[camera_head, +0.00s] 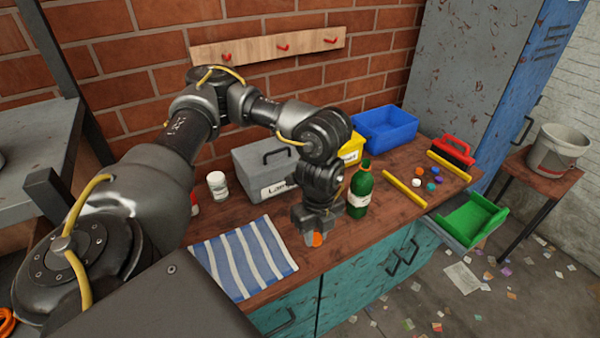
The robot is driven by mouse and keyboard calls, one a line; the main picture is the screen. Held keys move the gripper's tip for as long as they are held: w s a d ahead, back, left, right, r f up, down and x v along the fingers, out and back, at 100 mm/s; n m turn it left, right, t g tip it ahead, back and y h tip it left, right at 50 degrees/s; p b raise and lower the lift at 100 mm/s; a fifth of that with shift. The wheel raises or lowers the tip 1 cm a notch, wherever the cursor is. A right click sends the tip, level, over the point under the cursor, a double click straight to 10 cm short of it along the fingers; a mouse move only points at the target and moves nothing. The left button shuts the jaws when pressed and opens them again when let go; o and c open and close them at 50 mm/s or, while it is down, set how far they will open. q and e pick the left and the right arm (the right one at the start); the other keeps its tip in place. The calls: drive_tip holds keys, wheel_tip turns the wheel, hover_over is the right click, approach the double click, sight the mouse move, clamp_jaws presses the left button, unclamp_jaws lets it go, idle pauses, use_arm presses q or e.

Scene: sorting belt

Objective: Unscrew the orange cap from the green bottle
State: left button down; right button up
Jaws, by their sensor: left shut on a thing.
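The green bottle (359,190) stands upright on the wooden workbench, with a pale label. Whether the cap touches the bench, I cannot tell. My right gripper is out of view.
A striped cloth (242,262) lies left of the gripper. Behind are a grey box (260,160), a yellow bin (352,148) and a blue bin (385,130). Yellow rails (404,192) flank several small coloured caps to the right.

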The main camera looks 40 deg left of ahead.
use_arm(q)
drive_tip(key=w+a+f, duration=0.2)
drive_tip(key=a+f, duration=0.1)
drive_tip(key=w+a+f+b, duration=0.1)
drive_tip(key=w+a+f, duration=0.1)
drive_tip(key=a, duration=0.2)
drive_tip(key=w+a+f, duration=0.2)
drive_tip(key=a+f, duration=0.1)
drive_tip(key=a, duration=0.1)
drive_tip(key=shift+w+f, duration=0.3)
drive_tip(key=shift+f, duration=0.05)
drive_tip(key=shift+w+a+f, duration=0.25)
drive_tip(key=shift+a+f, duration=0.05)
drive_tip(key=shift+f, duration=0.1)
drive_tip(key=shift+w+a+f, duration=0.1)
drive_tip(key=shift+f, duration=0.85)
drive_tip(key=shift+w+a+f, duration=0.1)
drive_tip(key=shift+f, duration=0.8)
drive_tip(key=shift+s, duration=0.1)
drive_tip(key=shift+f+b, duration=0.15)
drive_tip(key=shift+b, duration=0.15)
drive_tip(key=c, duration=1.2)
unclamp_jaws()
drive_tip(key=shift+o, duration=0.2)
